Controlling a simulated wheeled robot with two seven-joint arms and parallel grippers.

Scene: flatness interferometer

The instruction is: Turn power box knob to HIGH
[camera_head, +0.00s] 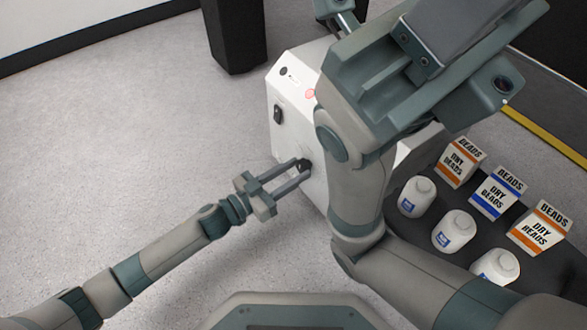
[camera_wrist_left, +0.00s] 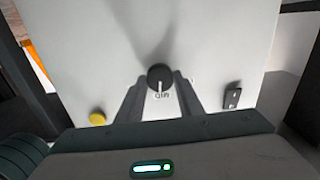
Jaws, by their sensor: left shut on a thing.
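The white power box (camera_head: 283,128) stands left of my right arm in the head view; its white face (camera_wrist_left: 95,50) fills much of the left wrist view. The black round knob (camera_wrist_left: 160,77) is on that face. Its white pointer line points down in the wrist picture, at an upside-down label that looks like MID. My left gripper (camera_wrist_left: 160,88) is shut on the knob, one finger at each side. In the head view the left gripper (camera_head: 303,168) reaches the box's lower part. A metal part at the top edge may be my right gripper (camera_head: 341,15), largely cut off.
The box also carries a black rocker switch (camera_wrist_left: 232,96) and a yellow button (camera_wrist_left: 97,118) near the left gripper. Several white bottles (camera_head: 454,231) and DRY BEADS boxes (camera_head: 496,194) stand on a dark surface at right. Open floor (camera_head: 120,150) lies left.

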